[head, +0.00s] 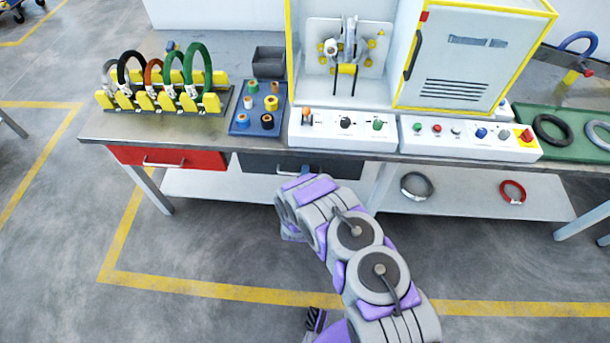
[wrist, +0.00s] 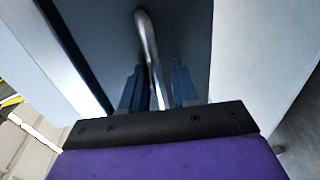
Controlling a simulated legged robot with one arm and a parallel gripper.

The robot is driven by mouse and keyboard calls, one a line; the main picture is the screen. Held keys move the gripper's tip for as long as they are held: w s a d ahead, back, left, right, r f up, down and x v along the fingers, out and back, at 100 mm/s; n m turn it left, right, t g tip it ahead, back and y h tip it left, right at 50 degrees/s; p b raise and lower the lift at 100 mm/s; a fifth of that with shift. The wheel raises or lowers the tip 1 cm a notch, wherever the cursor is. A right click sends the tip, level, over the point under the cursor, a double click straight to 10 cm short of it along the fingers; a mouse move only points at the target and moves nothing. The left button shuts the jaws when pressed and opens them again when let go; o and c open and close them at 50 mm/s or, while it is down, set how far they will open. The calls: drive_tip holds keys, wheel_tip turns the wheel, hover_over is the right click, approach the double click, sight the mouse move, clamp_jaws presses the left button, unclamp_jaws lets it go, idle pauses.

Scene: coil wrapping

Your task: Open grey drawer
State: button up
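The grey drawer (head: 262,163) is a dark front under the bench top, right of the red drawer, and looks shut. Its right part is partly behind my arm in the head view. In the wrist view, the dark drawer front (wrist: 90,25) fills the top, with its silver bar handle (wrist: 148,45) running down towards my gripper (wrist: 157,88). The two bluish fingers stand apart, one on each side of the handle, with visible gaps. My gripper looks open around the handle; contact is not clear. In the head view my arm mostly hides the gripper.
The red drawer (head: 170,157) is to the left. The bench top (head: 215,50) carries a yellow rack with coils, a blue tray (head: 259,122), control boxes and a machine (head: 450,60). A lower shelf (head: 470,195) holds two rings. The floor (head: 200,240) in front is clear.

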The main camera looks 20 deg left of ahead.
drive_tip(key=shift+c, duration=0.3)
clamp_jaws()
drive_tip(key=shift+s, duration=0.1)
